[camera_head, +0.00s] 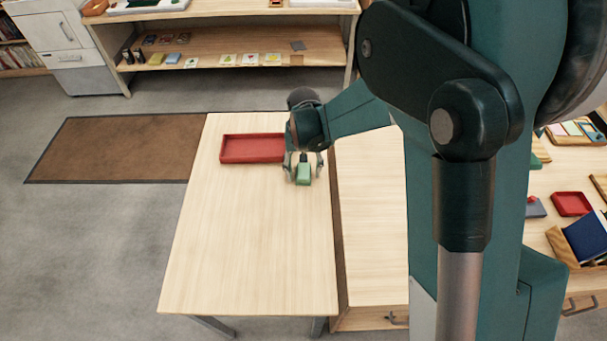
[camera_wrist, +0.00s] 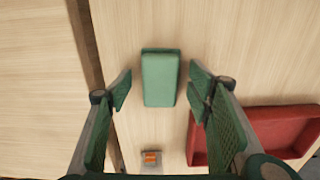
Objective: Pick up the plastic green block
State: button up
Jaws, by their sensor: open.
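The green block (camera_head: 303,174) lies on the light wooden table (camera_head: 250,240), near its far right side. It also shows in the wrist view (camera_wrist: 160,78) as an upright rectangle in the upper middle. My gripper (camera_head: 304,168) is over the block in the head view, pointing down. In the wrist view my gripper (camera_wrist: 158,90) is open, with one green-padded finger on each side of the block. Gaps show between the block and both fingers, so nothing is held. The height of the fingertips above the table is hard to judge.
A red tray (camera_head: 252,149) lies on the table close beside my gripper; it also shows in the wrist view (camera_wrist: 290,112). A small grey item with an orange part (camera_wrist: 151,158) lies near the block. A second wooden surface (camera_head: 370,220) adjoins on the right. The near table is clear.

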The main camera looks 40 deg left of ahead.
aim_at(304, 171)
jog(key=shift+f, duration=0.15)
dwell(0.4)
jog(key=c, duration=1)
jog(key=shift+r+p, duration=0.65)
jog(key=shift+r, duration=4.35)
